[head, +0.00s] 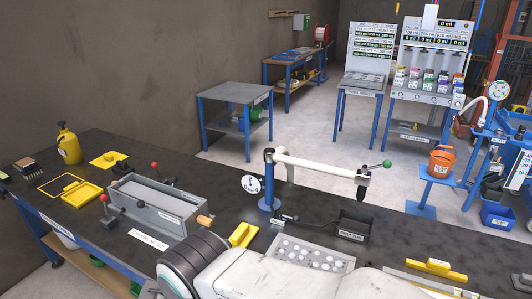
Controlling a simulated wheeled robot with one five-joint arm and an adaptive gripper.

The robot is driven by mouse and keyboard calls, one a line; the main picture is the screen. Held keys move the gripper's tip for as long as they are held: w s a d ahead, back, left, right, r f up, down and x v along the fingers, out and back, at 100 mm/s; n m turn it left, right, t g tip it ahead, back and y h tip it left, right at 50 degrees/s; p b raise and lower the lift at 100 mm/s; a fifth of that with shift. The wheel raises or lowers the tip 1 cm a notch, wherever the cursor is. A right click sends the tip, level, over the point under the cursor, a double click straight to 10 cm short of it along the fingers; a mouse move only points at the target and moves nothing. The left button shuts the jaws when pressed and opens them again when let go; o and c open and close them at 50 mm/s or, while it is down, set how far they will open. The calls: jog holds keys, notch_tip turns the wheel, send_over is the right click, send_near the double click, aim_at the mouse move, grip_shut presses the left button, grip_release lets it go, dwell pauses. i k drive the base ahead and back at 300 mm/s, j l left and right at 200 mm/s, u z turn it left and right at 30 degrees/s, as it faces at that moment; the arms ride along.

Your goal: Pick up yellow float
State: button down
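Several yellow pieces that could be the float lie on the dark workbench (240,188). A flat yellow piece with a raised grip (432,268) lies at the front right. A yellow block-like piece (243,234) is near the middle, partly hidden by my arm. A yellow plate with a dark mark (108,159) lies at the back left, and a yellow tray-like piece with a grip (80,194) is in front of it. I cannot tell which is the float. My gripper is not visible; only white and dark parts of my arm show at the bottom.
A yellow bottle (69,146) stands at the bench's left end. A grey metal box fixture (160,205) with levers is beside the yellow tray. A blue post with a white arm (320,168) and a black bin (353,225) stand at centre.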

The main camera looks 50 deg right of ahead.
aim_at(244, 235)
jog(key=z, duration=2.15)
